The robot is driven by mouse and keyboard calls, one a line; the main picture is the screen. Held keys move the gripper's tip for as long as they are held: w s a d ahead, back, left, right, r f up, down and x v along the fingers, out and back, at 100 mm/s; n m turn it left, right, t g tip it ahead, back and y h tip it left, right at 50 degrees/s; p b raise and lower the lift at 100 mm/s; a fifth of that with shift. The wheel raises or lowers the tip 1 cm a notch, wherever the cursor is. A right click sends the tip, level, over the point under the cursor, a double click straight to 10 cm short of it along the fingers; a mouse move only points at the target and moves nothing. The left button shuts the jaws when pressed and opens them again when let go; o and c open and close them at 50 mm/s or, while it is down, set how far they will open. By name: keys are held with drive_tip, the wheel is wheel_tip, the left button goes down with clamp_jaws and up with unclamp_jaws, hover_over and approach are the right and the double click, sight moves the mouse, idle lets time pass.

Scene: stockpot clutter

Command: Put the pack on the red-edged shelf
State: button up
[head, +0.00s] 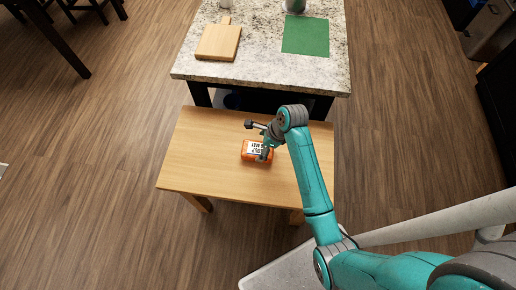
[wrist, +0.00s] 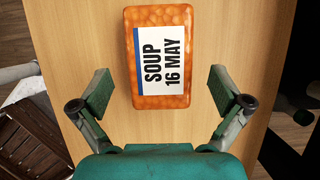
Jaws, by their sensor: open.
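An orange pack (head: 251,151) with a white label lies flat on the light wooden table (head: 200,165). In the wrist view the pack (wrist: 159,88) shows a label reading "SOUP 16 MAY" with a blue edge stripe. My gripper (wrist: 159,92) is open, its two fingers on either side of the pack's near part with a gap on both sides. In the head view my gripper (head: 261,138) is over the pack and hides part of it. I see no red-edged shelf in either view.
A granite-topped counter (head: 262,70) stands behind the table, with a wooden cutting board (head: 218,42) and a green mat (head: 305,36) on it. A dark open space with a bluish item lies under the countertop. The table's left part is clear.

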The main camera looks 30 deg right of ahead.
drive_tip(key=v, duration=0.8)
drive_tip(key=shift+a+r, duration=0.1)
